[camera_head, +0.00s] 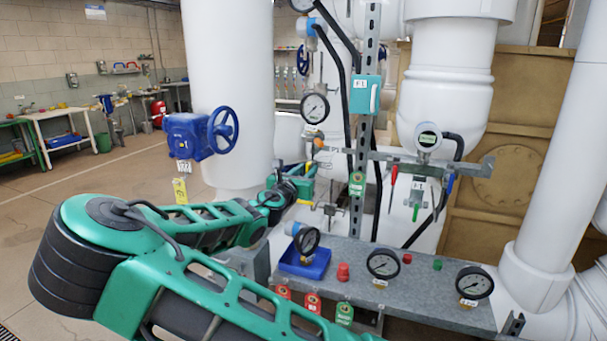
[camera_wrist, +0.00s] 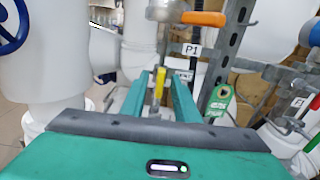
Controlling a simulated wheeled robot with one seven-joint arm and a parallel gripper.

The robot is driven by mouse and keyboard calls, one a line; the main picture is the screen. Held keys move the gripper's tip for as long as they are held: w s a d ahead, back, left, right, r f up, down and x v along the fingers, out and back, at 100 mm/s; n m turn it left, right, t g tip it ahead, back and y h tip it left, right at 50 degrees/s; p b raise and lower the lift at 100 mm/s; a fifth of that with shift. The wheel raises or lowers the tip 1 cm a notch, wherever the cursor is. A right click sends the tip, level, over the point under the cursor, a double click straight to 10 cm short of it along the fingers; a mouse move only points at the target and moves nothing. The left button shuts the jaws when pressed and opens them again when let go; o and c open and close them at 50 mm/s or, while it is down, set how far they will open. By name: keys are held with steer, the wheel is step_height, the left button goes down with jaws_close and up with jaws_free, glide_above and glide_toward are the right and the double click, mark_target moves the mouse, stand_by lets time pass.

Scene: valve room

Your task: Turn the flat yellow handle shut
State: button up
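The flat yellow handle (camera_wrist: 160,84) shows in the wrist view as a narrow upright strip between the two green fingers of my gripper (camera_wrist: 162,76). Gaps show on both sides of it, so the fingers stand apart and are not closed on it. How deep it sits between them is hard to tell. In the head view a small yellow piece (camera_head: 308,167) shows just beyond my gripper (camera_head: 298,172), which is small and partly hidden by my own arm there.
An orange handle (camera_wrist: 203,18) is above right of the fingers, near a P1 label (camera_wrist: 191,50). A green tag (camera_wrist: 220,101) hangs on the metal post at right. A blue handwheel (camera_head: 222,130) is left. A grey bench (camera_head: 420,285) with gauges stands below right.

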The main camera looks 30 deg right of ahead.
jaws_close()
steer(key=shift+m, duration=0.3)
steer(key=m, duration=0.7)
steer(key=shift+s+f, duration=0.1)
steer(key=shift+s+d+f+m, duration=0.1)
steer(key=shift+f+m, duration=0.05)
steer(key=shift+m, duration=2.4)
steer(key=shift+f+m, duration=0.15)
steer(key=shift+m, duration=2.4)
